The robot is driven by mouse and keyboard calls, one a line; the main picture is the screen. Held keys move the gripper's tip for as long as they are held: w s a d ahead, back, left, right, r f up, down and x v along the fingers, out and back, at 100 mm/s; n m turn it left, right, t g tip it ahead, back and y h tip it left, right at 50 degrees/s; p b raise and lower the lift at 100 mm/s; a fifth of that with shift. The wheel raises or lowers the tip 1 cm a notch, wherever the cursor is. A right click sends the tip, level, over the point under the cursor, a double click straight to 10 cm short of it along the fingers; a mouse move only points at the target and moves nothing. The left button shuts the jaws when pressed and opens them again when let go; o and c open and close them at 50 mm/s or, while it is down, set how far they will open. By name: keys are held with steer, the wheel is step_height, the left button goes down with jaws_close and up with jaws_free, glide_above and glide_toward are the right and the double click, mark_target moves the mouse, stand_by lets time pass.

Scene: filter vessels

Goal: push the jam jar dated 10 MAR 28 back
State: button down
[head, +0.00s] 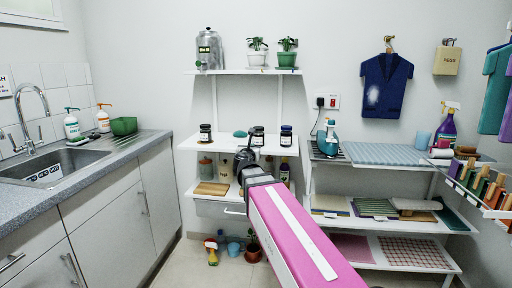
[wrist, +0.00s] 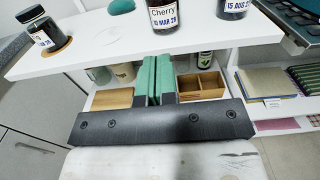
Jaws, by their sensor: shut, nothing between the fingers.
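The jam jar dated 10 MAR 28 (wrist: 163,17) has a white label reading "Cherry" and dark contents; its top is cut off in the wrist view. It stands on the white middle shelf (wrist: 90,50), near the front edge, and in the head view the jar (head: 258,136) is partly behind my gripper. My gripper (wrist: 155,60) is shut and empty, its green fingers together. The fingertips appear near the shelf's front edge, in front of the jar and apart from it. In the head view my gripper (head: 246,155) reaches toward the shelf.
A jar dated 15 AUG (wrist: 235,8) stands right of the Cherry jar. Another dark jar (wrist: 41,32) stands at the left on a cork mat. A green sponge (wrist: 120,6) lies between them, farther back. A wooden divided box (wrist: 203,85) sits on the shelf below.

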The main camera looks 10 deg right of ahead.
mark_target(257, 138)
steer(key=x, duration=1.3)
steer(key=shift+w+d+f, duration=0.1)
steer(key=shift+w+d, duration=0.05)
steer(key=shift+w, duration=0.2)
steer(key=x, duration=1.2)
steer(key=shift+w, duration=0.3)
steer(key=shift+s, duration=0.1)
steer(key=shift+s, duration=0.15)
